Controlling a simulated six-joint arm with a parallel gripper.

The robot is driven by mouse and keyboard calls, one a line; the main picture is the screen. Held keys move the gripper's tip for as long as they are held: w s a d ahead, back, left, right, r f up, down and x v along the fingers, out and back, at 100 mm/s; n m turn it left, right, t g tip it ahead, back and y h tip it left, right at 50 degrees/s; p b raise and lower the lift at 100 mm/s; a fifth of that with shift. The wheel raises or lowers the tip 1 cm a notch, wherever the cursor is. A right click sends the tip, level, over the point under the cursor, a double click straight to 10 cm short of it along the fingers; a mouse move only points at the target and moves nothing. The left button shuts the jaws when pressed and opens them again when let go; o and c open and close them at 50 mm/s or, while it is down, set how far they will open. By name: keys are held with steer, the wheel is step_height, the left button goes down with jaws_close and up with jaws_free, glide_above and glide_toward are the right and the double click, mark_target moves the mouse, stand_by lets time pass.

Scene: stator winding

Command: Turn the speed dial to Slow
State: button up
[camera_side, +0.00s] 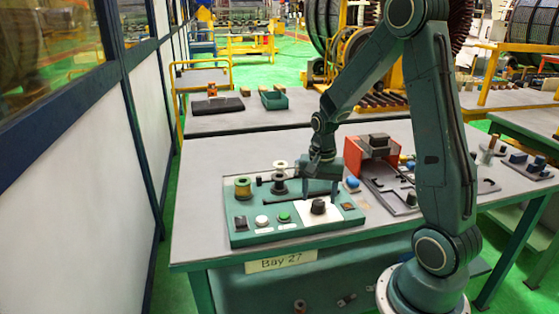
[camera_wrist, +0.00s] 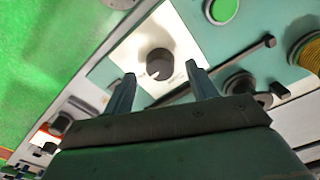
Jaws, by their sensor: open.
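The speed dial is a round black knob (camera_side: 318,206) on a white plate (camera_side: 305,216) at the right part of the green control panel (camera_side: 243,232). In the wrist view the knob (camera_wrist: 159,63) shows between and beyond my fingertips, with its white plate around it. Markings on the plate are too small to read, and I cannot tell which setting the dial points to. My gripper (camera_side: 321,190) is open and empty, just above and behind the knob in the side view. In the wrist view its two fingers (camera_wrist: 160,77) are spread apart, with no visible contact on the knob.
The panel also carries a green button (camera_side: 284,216), a white button (camera_side: 262,221), a yellow spool (camera_side: 243,187) and a black post with a pale spool (camera_side: 280,180). An orange fixture (camera_side: 369,158) stands to the right. The grey table is clear at the left.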

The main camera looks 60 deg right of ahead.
mark_target(318, 206)
steer(key=shift+f, duration=1.35)
steer(key=c, duration=1)
